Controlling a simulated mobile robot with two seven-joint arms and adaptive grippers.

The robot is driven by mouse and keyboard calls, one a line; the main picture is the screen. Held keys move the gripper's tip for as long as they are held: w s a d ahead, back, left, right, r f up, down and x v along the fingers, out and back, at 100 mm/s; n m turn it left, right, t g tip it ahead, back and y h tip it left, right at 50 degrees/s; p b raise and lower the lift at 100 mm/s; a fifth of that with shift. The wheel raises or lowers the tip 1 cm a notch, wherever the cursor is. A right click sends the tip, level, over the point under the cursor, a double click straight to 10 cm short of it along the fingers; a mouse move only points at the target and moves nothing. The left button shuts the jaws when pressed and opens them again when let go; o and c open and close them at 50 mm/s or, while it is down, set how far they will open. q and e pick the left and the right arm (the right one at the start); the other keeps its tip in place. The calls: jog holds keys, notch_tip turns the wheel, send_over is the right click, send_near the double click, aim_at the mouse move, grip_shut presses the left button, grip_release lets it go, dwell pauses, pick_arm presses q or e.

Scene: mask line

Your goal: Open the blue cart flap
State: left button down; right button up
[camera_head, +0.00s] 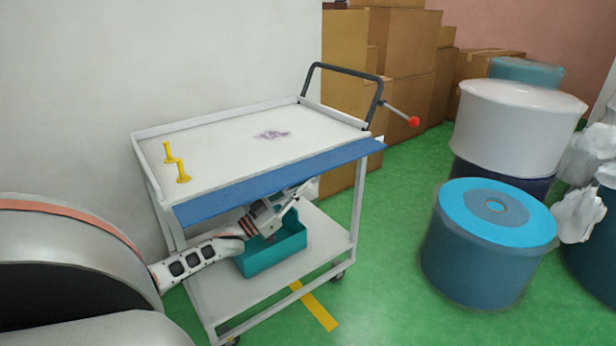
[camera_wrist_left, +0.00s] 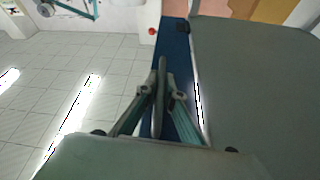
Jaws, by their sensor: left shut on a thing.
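The blue cart flap (camera_head: 285,180) runs along the near long edge of the white cart top (camera_head: 225,155) and sticks out from it. My left gripper (camera_head: 298,192) is under the flap's outer edge, near its middle, with the arm reaching in from the lower left. In the left wrist view the gripper's fingers (camera_wrist_left: 161,88) are close together along the blue flap (camera_wrist_left: 176,60), shut on it; the exact contact is hard to see. My right gripper is not in view.
A teal bin (camera_head: 272,255) sits on the cart's lower shelf (camera_head: 325,235), just below my left gripper. A red knob (camera_head: 413,121) sticks out at right. Drums (camera_head: 490,255) stand at right, boxes (camera_head: 405,50) behind.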

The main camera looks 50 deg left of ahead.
pick_arm(q)
jog(key=shift+d+f, duration=0.1)
jog(key=shift+f, duration=0.05)
jog(key=c, duration=2.2)
grip_release()
jog(key=shift+o, duration=0.2)
jog(key=v, duration=1.2)
